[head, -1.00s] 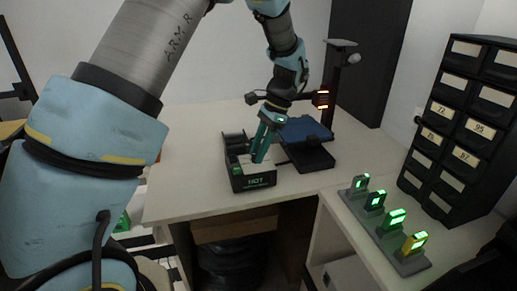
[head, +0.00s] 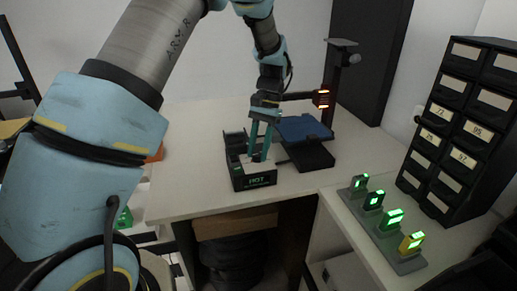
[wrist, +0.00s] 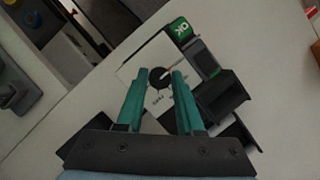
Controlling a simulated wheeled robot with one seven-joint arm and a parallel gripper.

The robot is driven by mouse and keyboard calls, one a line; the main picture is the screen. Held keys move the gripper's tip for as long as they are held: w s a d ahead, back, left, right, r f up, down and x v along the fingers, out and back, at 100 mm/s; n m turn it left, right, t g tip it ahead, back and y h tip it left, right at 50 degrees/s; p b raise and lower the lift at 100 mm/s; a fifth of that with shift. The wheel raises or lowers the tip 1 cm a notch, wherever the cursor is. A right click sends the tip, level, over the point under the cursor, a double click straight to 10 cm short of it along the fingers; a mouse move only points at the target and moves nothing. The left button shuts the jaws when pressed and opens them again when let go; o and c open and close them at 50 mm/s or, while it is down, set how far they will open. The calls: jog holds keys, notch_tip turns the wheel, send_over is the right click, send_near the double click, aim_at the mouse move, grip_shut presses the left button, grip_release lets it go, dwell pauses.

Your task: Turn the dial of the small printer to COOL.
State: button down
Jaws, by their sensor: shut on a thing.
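My gripper (head: 258,157) points down onto the box top with teal fingers upright. In the wrist view my gripper (wrist: 160,73) is shut on the dial, one finger on each side.
Several small green-lit units sit on a grey strip (head: 408,262) at the right. A black drawer cabinet (head: 462,130) stands behind them. The table (head: 185,170) left of the box is clear.

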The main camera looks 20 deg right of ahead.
dwell(0.4)
jog(key=c, duration=0.5)
grip_release()
jog(key=shift+c, duration=0.2)
jog(key=b+v, duration=0.3)
jog(key=v, duration=0.8)
jog(key=shift+a, duration=0.1)
jog(key=w+a+f+n+t+h, duration=0.1)
jog(key=a+f+n+h, duration=0.15)
jog(key=a, duration=0.75)
jog(key=a+f+n+t+h, duration=0.1)
jog(key=a+n, duration=0.2)
jog(key=a, duration=0.7)
jog(key=s+a+f+n+t, duration=0.2)
jog(key=s+a, duration=0.6)
jog(key=a, duration=0.5)
jog(key=shift+s+a+f+n, duration=0.15)
jog(key=shift+a+f+n, duration=0.35)
jog(key=shift+n, duration=0.35)
